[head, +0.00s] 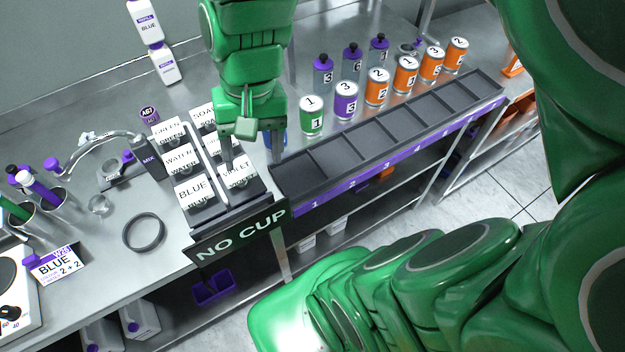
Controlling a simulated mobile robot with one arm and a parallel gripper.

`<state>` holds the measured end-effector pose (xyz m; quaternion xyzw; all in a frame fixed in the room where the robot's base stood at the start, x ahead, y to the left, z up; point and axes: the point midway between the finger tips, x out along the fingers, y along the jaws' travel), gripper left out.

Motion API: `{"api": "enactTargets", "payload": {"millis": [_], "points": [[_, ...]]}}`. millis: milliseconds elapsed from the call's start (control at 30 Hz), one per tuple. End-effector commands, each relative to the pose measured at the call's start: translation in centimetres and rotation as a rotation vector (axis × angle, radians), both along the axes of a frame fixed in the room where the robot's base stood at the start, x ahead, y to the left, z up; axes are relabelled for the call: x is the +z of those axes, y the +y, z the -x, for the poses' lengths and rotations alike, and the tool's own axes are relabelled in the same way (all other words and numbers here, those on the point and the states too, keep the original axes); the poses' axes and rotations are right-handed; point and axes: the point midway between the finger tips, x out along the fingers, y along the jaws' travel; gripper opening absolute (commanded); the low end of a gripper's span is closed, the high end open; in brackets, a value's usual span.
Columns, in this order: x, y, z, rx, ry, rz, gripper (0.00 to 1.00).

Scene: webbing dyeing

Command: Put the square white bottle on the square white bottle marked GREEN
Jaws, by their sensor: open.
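Two square white bottles show at the back left. One is marked REFILL BLUE (148,30). The other square white bottle (168,66) is lower in the picture, with a purple cap and a label too small to read. I cannot tell whether the BLUE one rests on it or stands behind it. A GREEN label (168,131) shows on a container in the dark rack, not clearly a square white bottle. My gripper (251,160) is open and empty, pointing down by the VIOLET container (238,174), its fingers spread apart. Part of the rack is hidden behind it.
The rack also holds WATER (179,159), BLUE (193,193) and SODA (203,114) containers. An empty grey slotted tray (319,169) lies to the right, with several numbered cans behind it. A curved faucet (95,137) and a black ring (144,232) are left.

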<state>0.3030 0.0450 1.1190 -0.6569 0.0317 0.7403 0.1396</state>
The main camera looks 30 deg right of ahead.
Motion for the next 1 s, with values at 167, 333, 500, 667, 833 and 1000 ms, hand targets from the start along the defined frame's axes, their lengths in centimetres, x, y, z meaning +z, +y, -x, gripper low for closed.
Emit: {"api": "enactTargets", "payload": {"millis": [167,333,500,667,833,1000], "points": [[-1.2,-2.9,5.0,0.142,0.006,0.094,0.67],[-2.1,-4.3,7.7,0.228,0.028,0.130,0.67],[-2.3,-4.7,8.3,0.253,0.032,0.139,0.67],[-2.3,-4.7,8.3,0.253,0.033,0.139,0.67],[-2.3,-4.6,8.3,0.253,0.033,0.138,0.67],[-2.3,-4.6,8.3,0.253,0.033,0.138,0.67]]}}
